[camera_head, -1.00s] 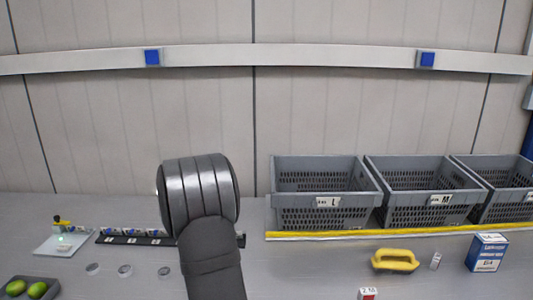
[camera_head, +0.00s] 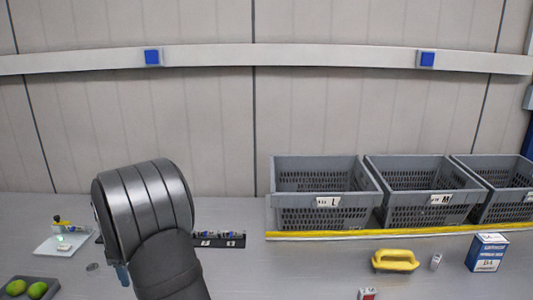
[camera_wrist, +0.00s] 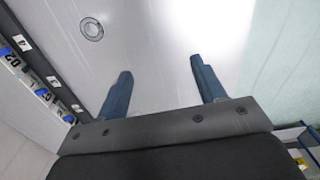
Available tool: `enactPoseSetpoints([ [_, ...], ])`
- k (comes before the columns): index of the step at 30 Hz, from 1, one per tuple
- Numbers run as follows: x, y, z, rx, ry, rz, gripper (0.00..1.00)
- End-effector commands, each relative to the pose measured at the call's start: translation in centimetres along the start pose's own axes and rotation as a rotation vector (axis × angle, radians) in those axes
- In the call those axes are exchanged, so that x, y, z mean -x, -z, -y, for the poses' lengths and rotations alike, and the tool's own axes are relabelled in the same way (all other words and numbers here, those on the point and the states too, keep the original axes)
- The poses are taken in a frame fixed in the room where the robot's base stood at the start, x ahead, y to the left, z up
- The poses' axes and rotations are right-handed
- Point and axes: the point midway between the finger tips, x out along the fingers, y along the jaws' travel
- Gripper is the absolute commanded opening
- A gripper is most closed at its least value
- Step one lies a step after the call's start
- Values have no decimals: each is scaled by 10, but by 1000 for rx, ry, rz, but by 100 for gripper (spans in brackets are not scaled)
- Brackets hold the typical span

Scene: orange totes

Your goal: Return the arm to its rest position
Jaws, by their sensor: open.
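My gripper (camera_wrist: 160,85) is open and empty in the wrist view, its two blue fingers apart above the bare grey table. In the head view my dark arm stands at the left of centre and hides most of the gripper; only a bit of blue finger (camera_head: 122,275) shows at its lower left. A round clear disc (camera_wrist: 91,29) lies on the table beyond the left finger in the wrist view, not touching it.
A black numbered rack (camera_head: 220,240) is partly behind my arm. Grey crates (camera_head: 322,218) stand at the back right behind a yellow strip (camera_head: 400,231). A yellow handled object (camera_head: 395,261) and a blue-white box (camera_head: 487,253) lie right. A fruit tray (camera_head: 48,288) sits front left. Centre table is clear.

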Motion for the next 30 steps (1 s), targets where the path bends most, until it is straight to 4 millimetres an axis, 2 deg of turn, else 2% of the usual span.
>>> enactPoseSetpoints([
  [2, 0, 13, 12, 10, 0, 0, 63],
  [15, -47, 87, 29, 9, 1, 1, 63],
  [21, -64, 114, 36, 7, 0, 0, 63],
  [30, -82, 124, 39, 6, -1, -1, 63],
])
